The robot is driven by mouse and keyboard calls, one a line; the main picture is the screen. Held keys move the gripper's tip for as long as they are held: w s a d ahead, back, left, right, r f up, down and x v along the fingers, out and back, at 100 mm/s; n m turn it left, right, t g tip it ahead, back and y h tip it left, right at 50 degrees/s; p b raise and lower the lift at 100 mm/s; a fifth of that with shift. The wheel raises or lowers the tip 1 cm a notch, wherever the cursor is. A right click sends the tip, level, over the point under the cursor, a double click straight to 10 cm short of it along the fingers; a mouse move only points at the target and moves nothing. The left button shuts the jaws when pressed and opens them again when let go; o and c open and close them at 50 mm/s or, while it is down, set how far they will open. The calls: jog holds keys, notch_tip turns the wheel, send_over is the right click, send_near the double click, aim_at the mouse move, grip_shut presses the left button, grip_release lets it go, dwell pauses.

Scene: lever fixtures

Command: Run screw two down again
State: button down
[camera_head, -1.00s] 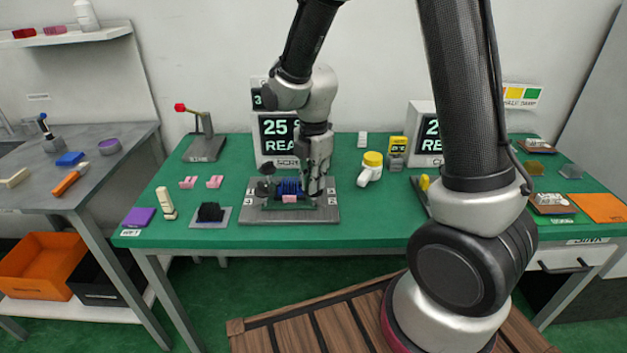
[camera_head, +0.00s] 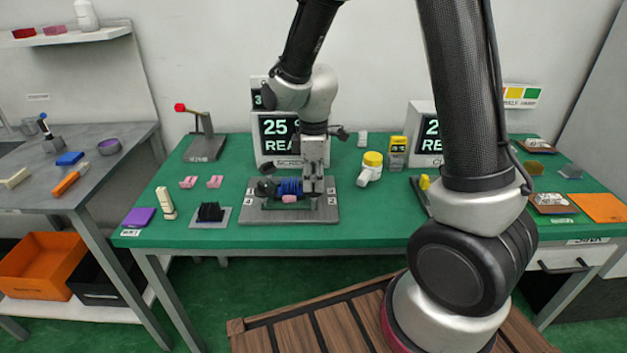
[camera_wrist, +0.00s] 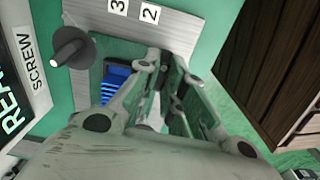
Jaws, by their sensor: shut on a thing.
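The screw fixture is a grey plate (camera_head: 270,217) on the green table, with small number labels along its edges. In the wrist view its plate (camera_wrist: 185,28) carries the labels 3 and 2. A blue ribbed block (camera_head: 289,187) sits in its middle, with a pink piece (camera_head: 289,199) in front. My gripper (camera_head: 313,188) points down at the fixture's right end, by label 2. It is shut on screw two, whose head is mostly hidden between the fingers.
A screen (camera_head: 279,138) reading 25 stands behind the fixture. A black comb-like piece (camera_head: 210,212) and pink pieces (camera_head: 188,182) lie to the left. The table front is clear.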

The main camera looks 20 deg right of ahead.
jog(key=m, duration=1.3)
jog(key=shift+m, duration=0.4)
jog(key=m, duration=1.2)
jog(key=shift+m, duration=0.3)
jog(key=c, duration=1.5)
grip_release()
